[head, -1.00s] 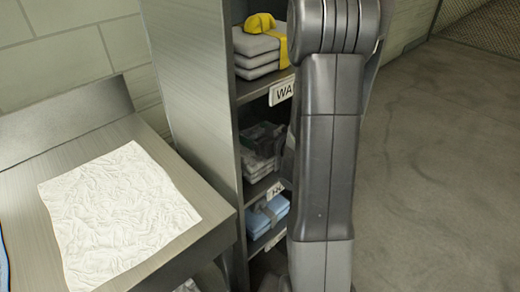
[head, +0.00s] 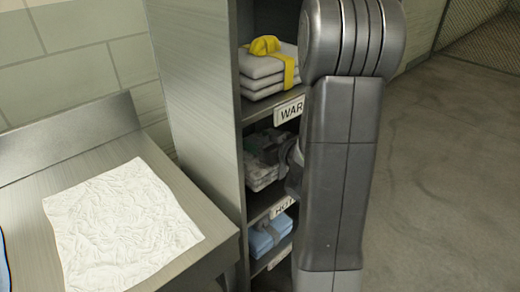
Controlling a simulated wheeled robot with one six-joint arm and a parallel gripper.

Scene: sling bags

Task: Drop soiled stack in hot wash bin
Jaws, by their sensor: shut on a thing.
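A soiled stack (head: 259,177) of stained grey and white cloth is in the middle compartment of the metal shelf unit, above a label (head: 283,207) that seems to read "HOT". My gripper (head: 268,150) is a dark shape at the top of this stack, inside the compartment. It is shut on the stack; its fingertips are dim and hard to make out. My arm hides the right side of the compartment. I cannot tell whether the stack rests fully on the shelf board.
The upper compartment holds a white stack with a yellow strap (head: 265,70), above a partly hidden label (head: 290,110) reading "WAR". The lower one holds a blue stack (head: 268,236). A metal table (head: 190,195) with a crumpled white sheet (head: 120,225) stands left. Open floor lies right.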

